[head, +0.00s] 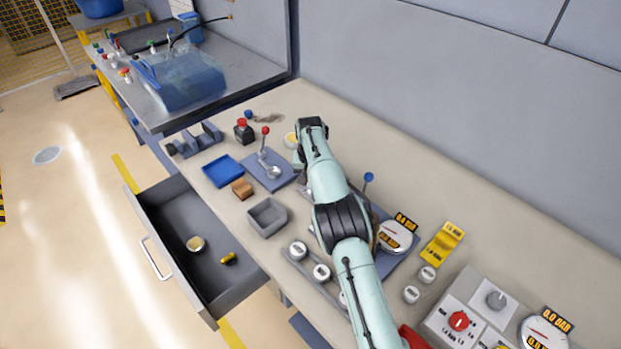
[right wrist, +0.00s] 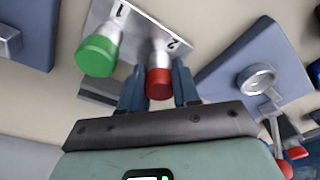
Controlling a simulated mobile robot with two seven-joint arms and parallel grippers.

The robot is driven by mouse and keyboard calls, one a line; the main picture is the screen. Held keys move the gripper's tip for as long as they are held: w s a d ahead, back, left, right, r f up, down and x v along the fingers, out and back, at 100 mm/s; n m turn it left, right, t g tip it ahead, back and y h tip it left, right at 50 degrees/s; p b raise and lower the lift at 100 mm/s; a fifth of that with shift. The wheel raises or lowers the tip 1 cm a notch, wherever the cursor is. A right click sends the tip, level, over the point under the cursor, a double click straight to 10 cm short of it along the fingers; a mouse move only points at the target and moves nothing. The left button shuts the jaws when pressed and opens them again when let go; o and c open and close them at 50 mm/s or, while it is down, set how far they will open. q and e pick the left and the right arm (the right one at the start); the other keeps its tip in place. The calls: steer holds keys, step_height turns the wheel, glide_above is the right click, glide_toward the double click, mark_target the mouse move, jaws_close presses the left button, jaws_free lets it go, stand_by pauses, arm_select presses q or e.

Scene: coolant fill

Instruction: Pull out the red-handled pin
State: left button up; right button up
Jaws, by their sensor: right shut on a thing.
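The red-handled pin (right wrist: 159,82) shows in the right wrist view at the position marked 2 on a pale plate (right wrist: 140,35). My right gripper (right wrist: 158,92) has one finger on each side of the red handle and is shut on it. A green-handled pin (right wrist: 97,54) sits at the position marked 1, to the left of the red one. In the head view my right gripper (head: 305,165) is low over the bench, and the arm hides the pins. I cannot tell whether the pin is fully seated. My left gripper is not in view.
Around the gripper on the bench (head: 400,165) are a blue plate with a red-knobbed lever (head: 265,131), a blue tray (head: 222,171), a grey bin (head: 267,217) and a gauge (head: 396,237). An open drawer (head: 160,215) juts out at the front. The back right is clear.

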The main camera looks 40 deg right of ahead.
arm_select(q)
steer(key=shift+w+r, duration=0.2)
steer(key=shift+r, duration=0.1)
arm_select(e)
steer(key=shift+r, duration=0.4)
steer(key=shift+r+p, duration=1.55)
steer(key=shift+r, duration=1.35)
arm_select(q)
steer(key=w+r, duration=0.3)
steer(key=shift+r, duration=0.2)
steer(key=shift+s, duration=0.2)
arm_select(e)
steer(key=shift+s+f, duration=0.1)
